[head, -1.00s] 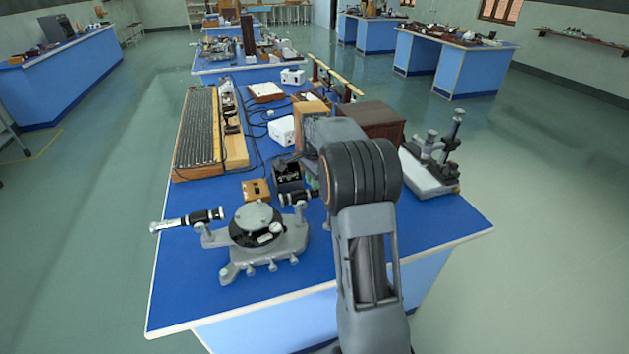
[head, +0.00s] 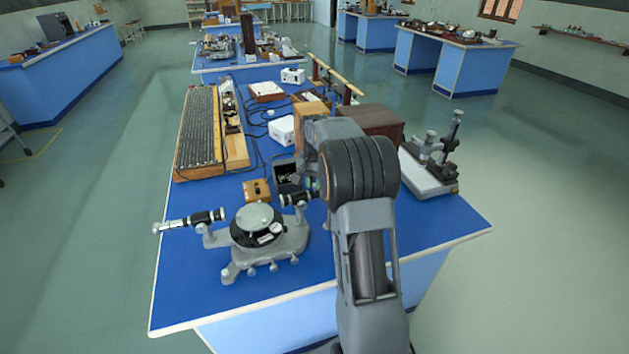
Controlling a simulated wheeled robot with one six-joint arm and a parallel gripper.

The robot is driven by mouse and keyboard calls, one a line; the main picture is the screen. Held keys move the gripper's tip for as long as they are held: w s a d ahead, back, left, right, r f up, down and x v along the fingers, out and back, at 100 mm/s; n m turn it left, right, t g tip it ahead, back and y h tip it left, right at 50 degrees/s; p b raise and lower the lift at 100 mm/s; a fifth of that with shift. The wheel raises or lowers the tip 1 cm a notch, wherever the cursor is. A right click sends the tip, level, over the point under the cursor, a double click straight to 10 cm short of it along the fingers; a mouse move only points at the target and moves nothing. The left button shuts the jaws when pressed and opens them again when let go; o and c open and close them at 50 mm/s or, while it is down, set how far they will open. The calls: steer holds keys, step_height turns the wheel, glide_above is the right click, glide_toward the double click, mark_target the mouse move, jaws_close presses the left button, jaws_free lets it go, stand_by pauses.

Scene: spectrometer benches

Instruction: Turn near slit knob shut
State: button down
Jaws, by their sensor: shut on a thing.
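A grey spectrometer (head: 265,250) stands at the near left of the blue bench. Its round top (head: 258,216) sits over a black disc. Its telescope (head: 190,221) points to the left. A short dark tube (head: 295,199) on its far right side runs toward my arm, and its outer end is cut off from view by the arm. I cannot make out the slit knob; it may be behind my arm. My gripper is hidden behind my arm's large dark joint, so neither its fingers nor what they touch can be seen.
A small wooden box (head: 256,190) and a dark open box (head: 287,178) stand just behind the spectrometer. A white box (head: 282,130) and a brown box (head: 371,120) are farther back. A microscope-like instrument (head: 433,165) stands at right. The bench's near right is clear.

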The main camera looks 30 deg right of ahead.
steer(key=shift+n, duration=2)
steer(key=c, duration=1.1)
jaws_free()
steer(key=shift+o, duration=0.2)
step_height(320, 180, up, 14)
